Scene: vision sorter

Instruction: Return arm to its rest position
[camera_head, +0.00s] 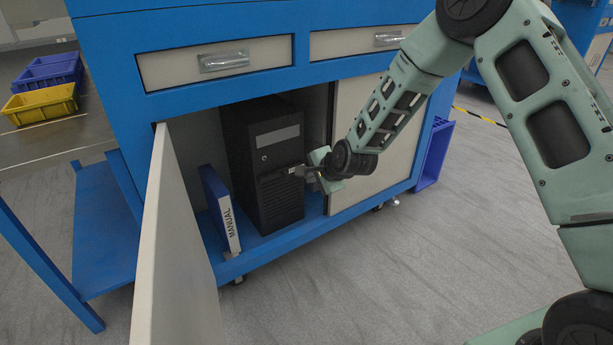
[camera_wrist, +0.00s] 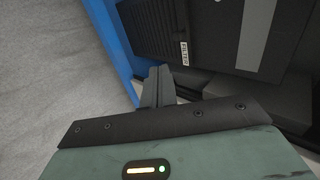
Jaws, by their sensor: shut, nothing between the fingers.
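My green arm reaches in from the right in the head view. My gripper (camera_head: 297,172) is at the front of the black computer tower (camera_head: 262,196), inside the open cabinet. In the wrist view my gripper (camera_wrist: 158,75) has its fingers together, with nothing between them. The tower's dark front (camera_wrist: 165,25) with a small "FILTER" label lies just beyond the fingertips. I cannot tell whether the fingers touch it.
The blue cabinet (camera_head: 245,262) has its left door (camera_head: 175,260) swung open toward me. A blue and white manual (camera_head: 221,212) leans left of the tower. The right door (camera_head: 350,190) is close beside my forearm. Grey floor (camera_head: 370,285) in front is clear.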

